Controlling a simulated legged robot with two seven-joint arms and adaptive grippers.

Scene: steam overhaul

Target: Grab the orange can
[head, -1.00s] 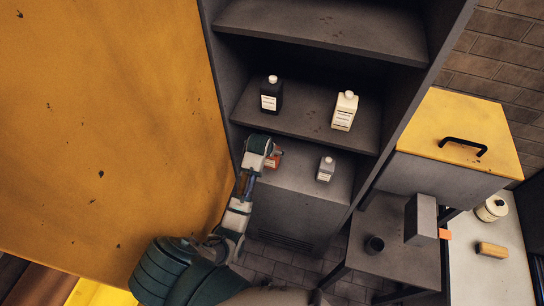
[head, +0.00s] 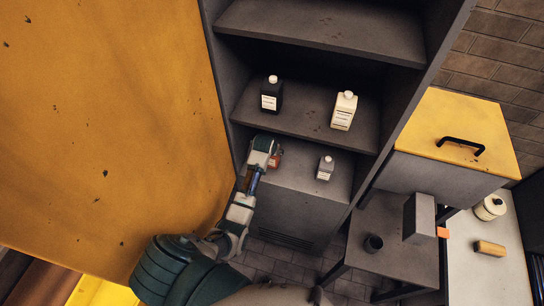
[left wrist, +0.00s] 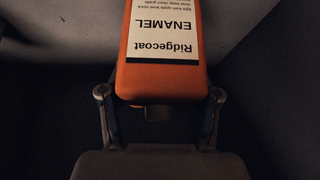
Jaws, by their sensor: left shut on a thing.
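The orange can (head: 276,159) is at the left of the lower cabinet shelf (head: 305,180), partly hidden by my left gripper (head: 269,152) in the head view. In the left wrist view the orange can (left wrist: 163,78) appears upside down, with a white label reading "Ridgecoat ENAMEL". There my left gripper (left wrist: 158,100) has one finger on each side of the can's cap end and is shut on it. The can's far end is cut off by the frame. I cannot tell whether the can still touches the shelf. My right gripper is not in view.
A small grey bottle (head: 325,168) stands right of the can. A black bottle (head: 271,95) and a cream bottle (head: 343,111) stand on the shelf above. The yellow cabinet door (head: 110,130) is close on the left. A low table (head: 400,262) is at the right.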

